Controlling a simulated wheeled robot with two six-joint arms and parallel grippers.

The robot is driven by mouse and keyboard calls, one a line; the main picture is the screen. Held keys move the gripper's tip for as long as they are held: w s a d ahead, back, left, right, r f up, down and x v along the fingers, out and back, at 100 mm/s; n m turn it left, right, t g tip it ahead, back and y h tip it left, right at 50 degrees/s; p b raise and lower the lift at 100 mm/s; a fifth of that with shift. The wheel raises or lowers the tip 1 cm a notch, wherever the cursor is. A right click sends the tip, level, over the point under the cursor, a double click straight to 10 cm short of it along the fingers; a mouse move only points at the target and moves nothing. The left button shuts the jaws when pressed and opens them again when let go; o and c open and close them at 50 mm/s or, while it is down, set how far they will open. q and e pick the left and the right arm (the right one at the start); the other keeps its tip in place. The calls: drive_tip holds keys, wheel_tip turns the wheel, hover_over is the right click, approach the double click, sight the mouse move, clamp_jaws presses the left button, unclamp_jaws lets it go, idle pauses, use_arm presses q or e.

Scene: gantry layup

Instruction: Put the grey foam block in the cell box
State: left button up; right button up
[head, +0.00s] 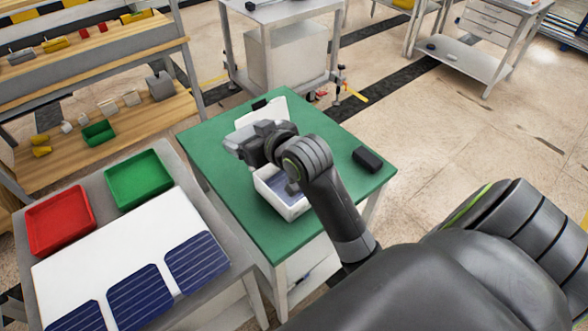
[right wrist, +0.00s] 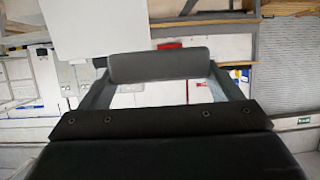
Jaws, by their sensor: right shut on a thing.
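The cell box (head: 286,208) is a white box on the green table (head: 310,120), with its white lid (head: 275,108) raised at the far side. Dark blue cells (head: 274,182) show inside it. My right gripper (head: 240,147) is above the far-left part of the box, pointing left, and covers part of the opening. In the right wrist view, its two fingers are shut on the grey foam block (right wrist: 160,65), which spans between them. In the head view the block is hard to tell from the gripper. My left gripper is not in view.
A black block (head: 367,160) lies at the right of the green table. At left, a grey bench holds a red tray (head: 60,218), a green tray (head: 139,178) and a white board (head: 125,251) with dark blue panels. The table's near part is clear.

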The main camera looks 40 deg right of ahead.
drive_tip(key=d+f, duration=0.3)
drive_tip(key=f, duration=0.2)
drive_tip(key=d+f, duration=0.3)
drive_tip(key=f, duration=0.2)
drive_tip(key=d+f+b, duration=0.1)
drive_tip(key=d+f, duration=0.2)
drive_tip(key=f, duration=0.2)
drive_tip(key=shift+d+f, duration=0.15)
drive_tip(key=shift+d, duration=0.15)
drive_tip(key=shift+f, duration=2.25)
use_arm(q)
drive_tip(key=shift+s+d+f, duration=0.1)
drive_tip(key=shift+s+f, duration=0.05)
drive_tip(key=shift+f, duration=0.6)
